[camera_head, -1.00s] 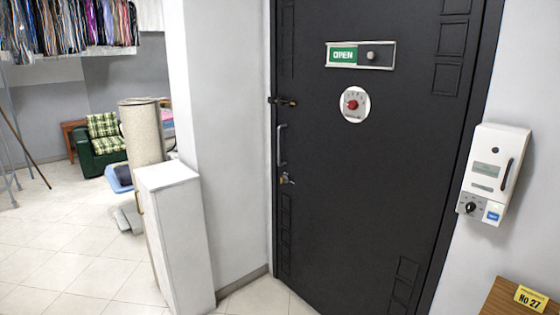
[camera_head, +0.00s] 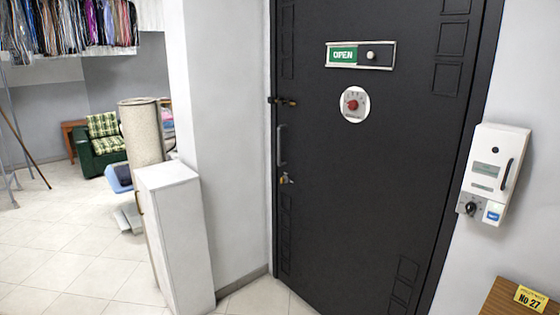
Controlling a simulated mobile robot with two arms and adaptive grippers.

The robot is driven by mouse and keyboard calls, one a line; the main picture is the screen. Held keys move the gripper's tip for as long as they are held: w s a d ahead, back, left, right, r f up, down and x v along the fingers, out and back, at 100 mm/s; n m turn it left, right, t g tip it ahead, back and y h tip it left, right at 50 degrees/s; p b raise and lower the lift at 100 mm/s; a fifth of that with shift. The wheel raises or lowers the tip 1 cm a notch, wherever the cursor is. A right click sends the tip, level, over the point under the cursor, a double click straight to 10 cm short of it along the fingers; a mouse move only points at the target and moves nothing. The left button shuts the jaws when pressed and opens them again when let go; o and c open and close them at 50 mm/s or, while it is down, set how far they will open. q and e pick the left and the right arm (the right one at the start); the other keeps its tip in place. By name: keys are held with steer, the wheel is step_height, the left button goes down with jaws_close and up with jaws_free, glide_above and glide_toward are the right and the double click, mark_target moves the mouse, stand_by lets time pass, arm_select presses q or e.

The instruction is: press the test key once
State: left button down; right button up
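A white wall box (camera_head: 495,170) hangs on the wall right of the black door. It has a dark vertical handle, a small display and a dark round knob (camera_head: 470,208) at its lower left. A blue key (camera_head: 493,216) sits on its lower right corner; its label is too small to read, so I cannot tell for sure that it is the test key. Neither of my grippers is in view.
The black door (camera_head: 370,170) is shut, with an OPEN sign (camera_head: 360,55), a red dial (camera_head: 352,104) and a handle. A wooden surface (camera_head: 505,300) with a yellow "No 27" tag is at lower right. A white cabinet (camera_head: 180,235) stands left; tiled floor (camera_head: 60,250) is open beyond.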

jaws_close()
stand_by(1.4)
